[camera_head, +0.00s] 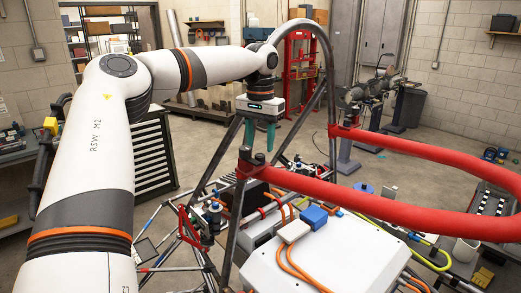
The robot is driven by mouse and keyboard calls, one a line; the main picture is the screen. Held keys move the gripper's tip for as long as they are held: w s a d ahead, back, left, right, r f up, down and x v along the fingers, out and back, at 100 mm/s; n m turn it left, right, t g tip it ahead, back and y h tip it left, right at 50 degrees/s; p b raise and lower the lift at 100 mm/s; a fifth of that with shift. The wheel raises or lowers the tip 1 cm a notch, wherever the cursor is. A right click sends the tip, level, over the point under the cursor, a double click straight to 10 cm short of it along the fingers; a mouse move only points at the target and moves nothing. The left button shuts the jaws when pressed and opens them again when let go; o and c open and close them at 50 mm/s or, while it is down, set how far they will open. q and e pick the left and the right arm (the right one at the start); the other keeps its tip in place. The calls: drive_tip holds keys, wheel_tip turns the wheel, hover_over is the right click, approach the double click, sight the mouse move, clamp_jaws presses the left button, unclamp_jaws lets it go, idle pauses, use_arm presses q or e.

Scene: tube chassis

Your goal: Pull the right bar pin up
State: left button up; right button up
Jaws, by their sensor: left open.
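A red padded bar (385,207) reaches across the right of the view in a long U shape and joins the dark tube frame at two brackets. A dark pin (258,159) stands at the near bracket, and another dark pin (347,119) stands at the far bracket. I cannot tell for sure which one is the right bar pin. My left gripper (260,147) points down with its two teal fingers apart and empty. Its fingertips are just above or around the near pin; the exact gap is unclear. My right gripper is out of view.
The tube frame (308,32) arches behind and beside my gripper. A white box (325,262) with orange cables and a blue connector (313,217) lies below the bar. A dark drawer cabinet (154,152) stands at the left. Open floor lies beyond the chassis.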

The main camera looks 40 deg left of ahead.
sight(260, 155)
use_arm(q)
drive_tip(key=shift+f+p, duration=0.35)
drive_tip(key=shift+f, duration=1.6)
clamp_jaws()
